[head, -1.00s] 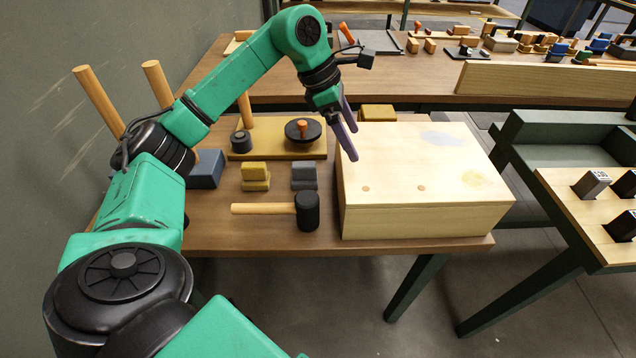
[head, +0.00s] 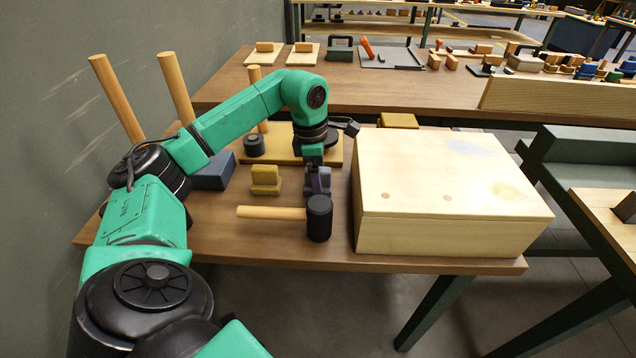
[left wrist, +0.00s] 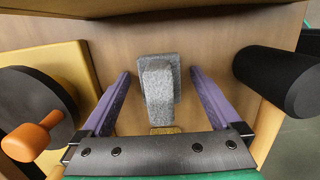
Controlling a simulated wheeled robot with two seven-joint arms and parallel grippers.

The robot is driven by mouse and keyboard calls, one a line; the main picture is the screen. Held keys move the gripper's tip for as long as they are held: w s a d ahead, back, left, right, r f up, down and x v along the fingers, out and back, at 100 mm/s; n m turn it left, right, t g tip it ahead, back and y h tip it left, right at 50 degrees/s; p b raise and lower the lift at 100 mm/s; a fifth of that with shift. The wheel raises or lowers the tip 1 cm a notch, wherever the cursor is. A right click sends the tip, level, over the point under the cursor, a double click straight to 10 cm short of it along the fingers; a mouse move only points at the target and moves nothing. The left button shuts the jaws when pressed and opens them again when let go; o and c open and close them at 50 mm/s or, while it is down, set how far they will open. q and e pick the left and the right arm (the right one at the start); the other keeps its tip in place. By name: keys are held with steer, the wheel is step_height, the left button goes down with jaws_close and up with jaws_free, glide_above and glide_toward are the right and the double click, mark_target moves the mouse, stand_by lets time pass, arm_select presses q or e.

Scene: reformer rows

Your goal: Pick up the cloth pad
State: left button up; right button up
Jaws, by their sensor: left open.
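The cloth pad is likely the grey speckled block with a narrower raised grip on top, which shows in the left wrist view (left wrist: 158,95). It stands on the wooden table (head: 290,246). My left gripper (head: 318,184) is open, and in the left wrist view its purple fingers (left wrist: 159,76) lie one on each side of the pad, with gaps and no visible touch. In the head view my gripper mostly hides the pad. My right gripper is not in view.
A mallet (head: 319,218) lies close in front of the gripper. A yellow block (head: 265,180) stands to its left, and a large pale wooden box (head: 450,235) close to its right. A yellow board (head: 283,152) with knobs lies behind.

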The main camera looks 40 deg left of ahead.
arm_select(q)
steer(key=c, duration=1.5)
steer(key=shift+o, duration=0.2)
step_height(320, 180, up, 13)
steer(key=shift+d+f+p, duration=0.1)
steer(key=shift+p, duration=1.15)
step_height(320, 180, up, 7)
steer(key=p, duration=0.5)
glide_above(320, 169)
